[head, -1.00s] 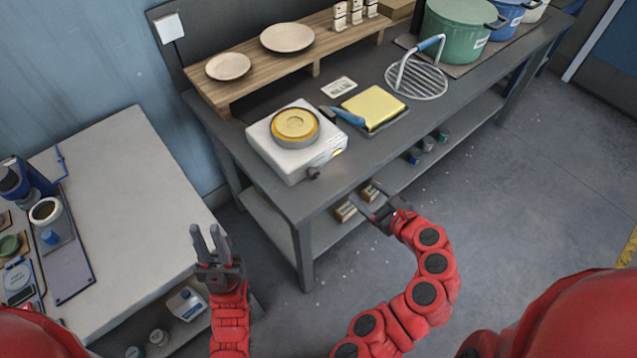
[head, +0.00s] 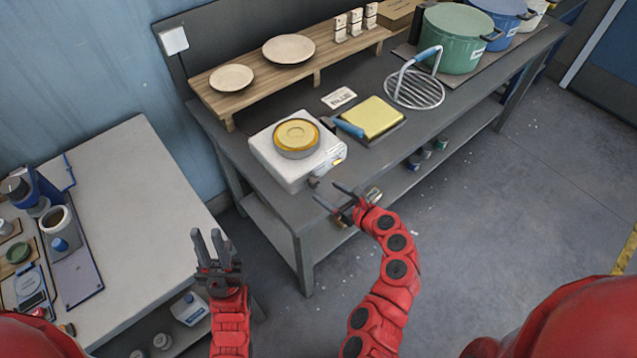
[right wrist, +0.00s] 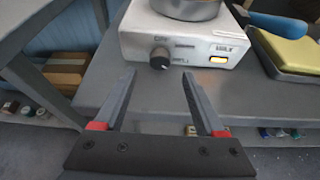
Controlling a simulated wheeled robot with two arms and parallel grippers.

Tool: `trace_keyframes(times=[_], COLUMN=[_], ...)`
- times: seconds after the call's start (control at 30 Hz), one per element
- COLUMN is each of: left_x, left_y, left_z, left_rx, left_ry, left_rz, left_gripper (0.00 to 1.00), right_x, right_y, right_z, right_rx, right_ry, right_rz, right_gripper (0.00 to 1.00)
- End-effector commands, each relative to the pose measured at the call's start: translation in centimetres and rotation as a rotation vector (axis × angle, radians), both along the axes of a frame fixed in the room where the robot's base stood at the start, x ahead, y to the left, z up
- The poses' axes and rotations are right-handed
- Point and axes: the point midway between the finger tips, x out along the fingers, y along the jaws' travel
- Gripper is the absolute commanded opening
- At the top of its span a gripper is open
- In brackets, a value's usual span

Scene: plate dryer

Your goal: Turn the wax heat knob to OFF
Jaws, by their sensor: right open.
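The wax heater is a white box (head: 286,168) on the dark bench, with a round pan of yellow wax (head: 297,136) on top. Its dark round heat knob (right wrist: 160,57) is on the front face in the right wrist view, with small lettering above and beside it. Which way the knob points is too small to tell. An amber light (right wrist: 219,60) glows under the word WAX. My right gripper (right wrist: 157,75) is open and empty, its fingers apart in front of the knob, not touching it. My left gripper (head: 206,234) is open and empty, away from the heater.
A yellow slab on a dark tray (head: 372,117) with a blue-handled tool (head: 348,127) lies right of the heater. A wire rack (head: 415,90) and pots (head: 452,42) stand further right. The bench's front edge is close to my right gripper. A pale table (head: 140,190) is at left.

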Motion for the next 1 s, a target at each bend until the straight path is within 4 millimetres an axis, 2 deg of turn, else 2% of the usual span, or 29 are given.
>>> trace_keyframes(times=[0.1, 0.3, 0.5, 0.8, 0.87, 1.0], left_x=[0.0, 0.0, 0.0, 0.0, 0.0, 0.0], left_y=[0.0, 0.0, 0.0, 0.0, 0.0, 0.0], left_z=[0.7, 1.0, 1.2, 1.2, 1.2, 1.2], left_rx=[0.0, 0.0, 0.0, 0.0, 0.0, 0.0], left_ry=[0.0, 0.0, 0.0, 0.0, 0.0, 0.0], left_rz=[0.0, 0.0, 0.0, 0.0, 0.0, 0.0], left_gripper=[0.25, 0.25, 0.25, 0.25, 0.25, 0.25], right_x=[1.4, 3.2, 4.0, 4.2, 4.1, 4.1], right_y=[1.2, 2.4, 3.0, 3.0, 3.0, 3.0], right_z=[-0.5, -1.5, -2.0, -2.1, -2.1, -2.1], right_rx=[0.001, 0.001, 0.0, 0.0, 0.0, 0.0], right_ry=[0.001, -0.001, 0.0, 0.0, -0.001, 0.0], right_rz=[0.006, 0.003, 0.001, -0.001, -0.001, -0.001], right_gripper=[0.72, 0.72, 0.72, 0.72, 0.64, 0.38])
